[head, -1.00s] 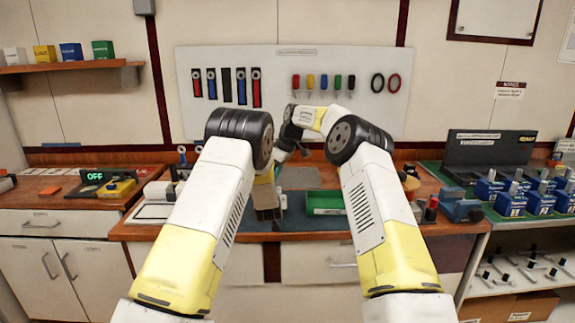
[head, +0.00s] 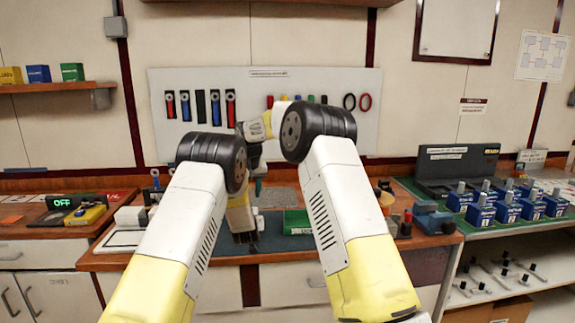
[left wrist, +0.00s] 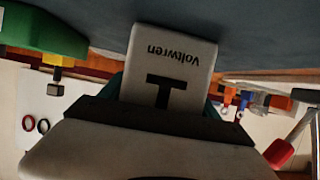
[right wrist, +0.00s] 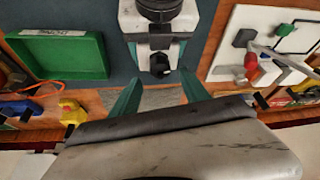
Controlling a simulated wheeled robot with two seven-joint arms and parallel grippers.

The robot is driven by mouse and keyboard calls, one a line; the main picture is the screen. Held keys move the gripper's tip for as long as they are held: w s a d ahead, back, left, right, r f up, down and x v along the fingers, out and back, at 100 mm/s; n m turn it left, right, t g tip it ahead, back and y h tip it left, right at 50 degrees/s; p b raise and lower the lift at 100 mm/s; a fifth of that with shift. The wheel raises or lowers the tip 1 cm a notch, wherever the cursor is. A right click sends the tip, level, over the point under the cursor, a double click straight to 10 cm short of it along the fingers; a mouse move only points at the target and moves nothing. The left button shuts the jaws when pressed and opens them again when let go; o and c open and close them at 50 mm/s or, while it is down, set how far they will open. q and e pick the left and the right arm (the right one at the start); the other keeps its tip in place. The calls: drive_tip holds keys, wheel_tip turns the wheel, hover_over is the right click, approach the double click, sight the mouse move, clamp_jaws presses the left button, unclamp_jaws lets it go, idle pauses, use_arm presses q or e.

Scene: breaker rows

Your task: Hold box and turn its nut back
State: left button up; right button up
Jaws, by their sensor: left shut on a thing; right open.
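The box (left wrist: 172,42), pale grey with "Voltwren" and a large black T, is between the fingers of my left gripper in the left wrist view. My left gripper (head: 243,238) is shut on it, low over the mat; the box is hardly seen in the head view. In the right wrist view a black round part (right wrist: 160,63), apparently the nut, shows at the front of a pale body. My right gripper (right wrist: 160,97) is open, its teal fingers apart and pointing toward that part, without touching it. My right gripper also shows in the head view (head: 258,185).
A green tray (right wrist: 62,58) lies right of the grippers in the head view. A white board with tools (right wrist: 275,40) lies on the other side. Several blue boxes (head: 508,212) stand on the right bench. A display reading OFF (head: 69,202) stands at left.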

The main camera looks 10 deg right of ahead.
drive_tip(key=a+v, duration=0.1)
drive_tip(key=v, duration=0.8)
drive_tip(key=s+d+r, duration=0.4)
drive_tip(key=s+d, duration=0.1)
drive_tip(key=s, duration=0.4)
drive_tip(key=s+d+r, duration=0.4)
drive_tip(key=s+d, duration=0.2)
drive_tip(key=s, duration=0.4)
drive_tip(key=shift+r+m+t+y, duration=0.3)
drive_tip(key=shift+r+m+t, duration=0.05)
drive_tip(key=shift+m+t, duration=0.05)
drive_tip(key=w+a+f+n+g, duration=0.1)
drive_tip(key=w+a+f, duration=0.4)
drive_tip(key=w, duration=0.5)
drive_tip(key=w+a+f, duration=0.5)
drive_tip(key=w, duration=0.4)
drive_tip(key=x, duration=1.1)
drive_tip(key=shift+w+d+f, duration=0.2)
drive_tip(key=shift+w+f, duration=0.05)
drive_tip(key=shift+w, duration=0.05)
